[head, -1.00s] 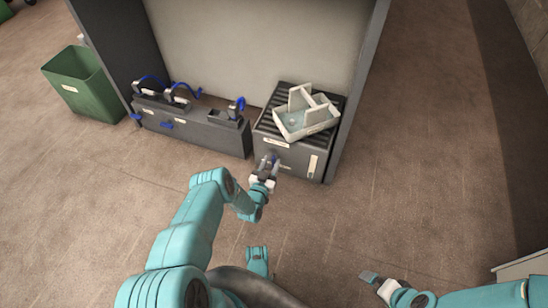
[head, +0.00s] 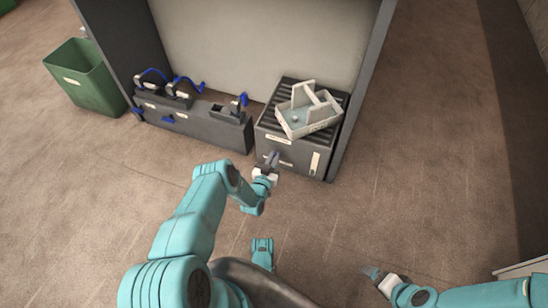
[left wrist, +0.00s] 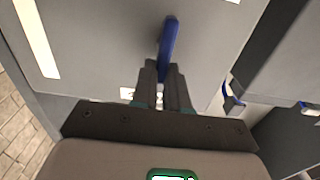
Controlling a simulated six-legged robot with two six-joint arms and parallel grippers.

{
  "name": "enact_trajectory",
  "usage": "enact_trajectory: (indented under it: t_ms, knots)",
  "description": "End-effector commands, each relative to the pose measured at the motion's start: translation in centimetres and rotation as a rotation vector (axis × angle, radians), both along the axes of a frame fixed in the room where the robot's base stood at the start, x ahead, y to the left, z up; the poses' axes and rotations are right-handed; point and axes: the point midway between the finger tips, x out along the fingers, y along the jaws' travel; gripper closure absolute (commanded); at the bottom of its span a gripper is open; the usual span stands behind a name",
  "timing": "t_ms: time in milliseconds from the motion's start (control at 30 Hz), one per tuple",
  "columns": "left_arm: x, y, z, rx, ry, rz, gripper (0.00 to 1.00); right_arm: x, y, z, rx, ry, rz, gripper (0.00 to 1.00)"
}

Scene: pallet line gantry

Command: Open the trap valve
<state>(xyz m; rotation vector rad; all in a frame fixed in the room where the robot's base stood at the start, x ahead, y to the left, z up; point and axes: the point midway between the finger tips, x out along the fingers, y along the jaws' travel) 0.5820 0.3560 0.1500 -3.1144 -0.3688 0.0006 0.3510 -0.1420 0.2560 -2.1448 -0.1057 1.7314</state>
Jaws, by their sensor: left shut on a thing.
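The trap valve's blue lever (left wrist: 168,40) stands out from the front of a dark grey cabinet (left wrist: 95,50). It shows in the left wrist view as a blue bar leaning slightly right at its top. My left gripper (left wrist: 166,72) is shut on the lower end of this lever, and the fingers hide that end. In the head view my left gripper (head: 267,165) is at the front face of the cabinet (head: 290,151), with only a bit of blue showing. My right gripper (head: 376,277) is low over the floor, away from the cabinet; its jaws are unclear.
A pale tray (head: 309,129) with upright dividers sits on the cabinet's slatted top. A low grey bench (head: 200,125) with several blue-handled fittings stands to the left. A green bin (head: 85,82) is at far left. The brown floor in front is clear.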

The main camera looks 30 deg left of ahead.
Motion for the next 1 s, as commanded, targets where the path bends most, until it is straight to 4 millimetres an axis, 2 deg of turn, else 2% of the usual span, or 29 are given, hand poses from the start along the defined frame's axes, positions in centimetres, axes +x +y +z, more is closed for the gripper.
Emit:
enact_trajectory:
  t_ms: [367, 1000]
  knots:
    - [0.1, -0.5, -0.1, 0.158, 0.040, -0.001, 1.00, 0.0, 0.0, 0.0, 0.000, 0.000, 0.000, 0.00]
    - [0.3, -1.7, -0.9, 0.738, 0.180, 0.000, 1.00, 0.0, 0.0, 0.0, 0.000, 0.000, 0.000, 0.00]
